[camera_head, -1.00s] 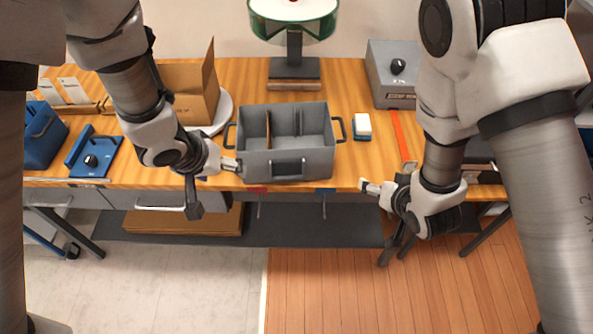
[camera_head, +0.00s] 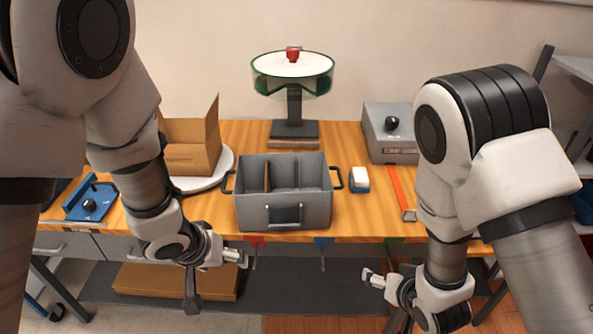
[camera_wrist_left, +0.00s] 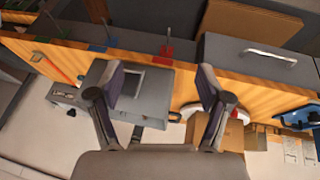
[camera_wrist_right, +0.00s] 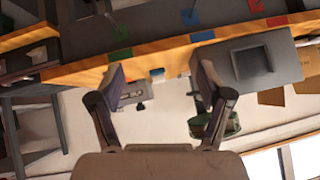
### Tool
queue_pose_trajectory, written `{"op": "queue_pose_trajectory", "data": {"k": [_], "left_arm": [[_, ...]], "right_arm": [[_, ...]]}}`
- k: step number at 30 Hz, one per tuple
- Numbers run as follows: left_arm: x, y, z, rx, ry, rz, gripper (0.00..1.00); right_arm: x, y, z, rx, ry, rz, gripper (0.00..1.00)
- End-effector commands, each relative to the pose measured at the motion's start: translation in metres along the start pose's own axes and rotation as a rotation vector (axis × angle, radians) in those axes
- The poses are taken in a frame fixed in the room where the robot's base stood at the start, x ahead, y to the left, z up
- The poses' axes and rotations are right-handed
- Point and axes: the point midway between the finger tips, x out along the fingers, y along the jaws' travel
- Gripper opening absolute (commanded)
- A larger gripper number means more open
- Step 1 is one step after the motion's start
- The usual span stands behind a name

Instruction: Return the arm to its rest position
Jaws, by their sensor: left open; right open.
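My left gripper (camera_head: 236,258) is in front of the table's front edge, below and to the left of the grey bin. It is open and empty, and its spread fingers show in the left wrist view (camera_wrist_left: 162,95). My right gripper (camera_head: 372,278) is in front of the table edge, to the right of the bin and lower. It is open and empty, with both fingers apart in the right wrist view (camera_wrist_right: 160,90). Neither gripper touches anything.
The grey bin (camera_head: 285,208) with dividers stands on the wooden table (camera_head: 345,222). Around it are a cardboard box (camera_head: 190,158), a blue fixture (camera_head: 92,199), a white-and-blue block (camera_head: 359,180), a grey control box (camera_head: 392,135) and a green-rimmed device (camera_head: 292,78). Space before the table looks free.

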Motion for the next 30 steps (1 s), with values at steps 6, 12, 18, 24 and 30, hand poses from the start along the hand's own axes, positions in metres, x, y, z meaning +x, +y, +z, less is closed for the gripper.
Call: {"op": "queue_pose_trajectory", "data": {"k": [6,12,18,24,30], "left_arm": [[0.025,-0.008,0.029,-0.023,-0.082,-0.004,0.78],[0.091,-0.043,0.149,-0.233,-0.358,-0.033,0.78],[0.123,-0.077,0.255,-0.360,-0.496,-0.090,0.78],[0.129,-0.116,0.289,-0.237,-0.453,-0.175,0.78],[0.132,-0.131,0.274,-0.005,-0.389,-0.198,0.78]], "right_arm": [[0.006,0.007,0.023,0.023,-0.042,0.008,0.78],[0.012,0.046,0.112,0.161,-0.216,0.081,0.78],[-0.012,0.089,0.212,0.209,-0.464,0.199,0.78],[-0.049,0.110,0.271,0.136,-0.686,0.247,0.78],[-0.061,0.111,0.282,0.024,-0.772,0.220,0.78]]}}
